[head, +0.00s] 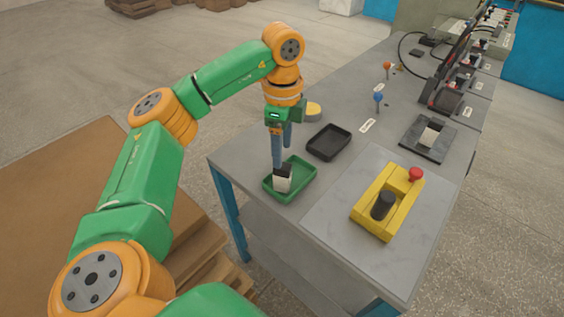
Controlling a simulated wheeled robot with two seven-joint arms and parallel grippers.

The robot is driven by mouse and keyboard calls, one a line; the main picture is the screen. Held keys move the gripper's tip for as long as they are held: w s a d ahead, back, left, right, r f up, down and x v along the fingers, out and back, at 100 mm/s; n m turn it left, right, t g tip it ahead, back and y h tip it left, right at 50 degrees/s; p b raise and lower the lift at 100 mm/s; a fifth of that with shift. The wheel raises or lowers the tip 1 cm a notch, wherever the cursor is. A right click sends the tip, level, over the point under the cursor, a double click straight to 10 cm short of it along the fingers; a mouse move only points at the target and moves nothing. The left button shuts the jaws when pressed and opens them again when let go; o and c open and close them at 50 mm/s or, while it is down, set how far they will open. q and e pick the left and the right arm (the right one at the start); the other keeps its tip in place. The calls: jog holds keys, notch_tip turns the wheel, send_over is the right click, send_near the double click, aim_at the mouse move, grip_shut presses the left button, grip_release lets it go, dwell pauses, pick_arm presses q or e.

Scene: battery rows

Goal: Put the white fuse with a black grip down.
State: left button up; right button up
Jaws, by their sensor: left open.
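The white fuse with a black grip (282,181) stands in the green tray (301,190) near the left edge of the table. My left gripper (281,161) points down right above the fuse, with its fingers open at the black grip. Whether the fingers touch the grip cannot be told. My right gripper is not in view.
An empty black tray (329,142) lies behind the green tray. A yellow box (373,218) with a black knob and a red button (416,174) stands at the front right. A blue-topped pin (378,98) and an orange-topped pin (388,66) stand further back. A yellow round thing (313,109) is behind the gripper.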

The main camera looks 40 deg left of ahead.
pick_arm(q)
notch_tip(320, 180, up, 6)
jog(key=p, duration=0.1)
jog(key=shift+r, duration=0.1)
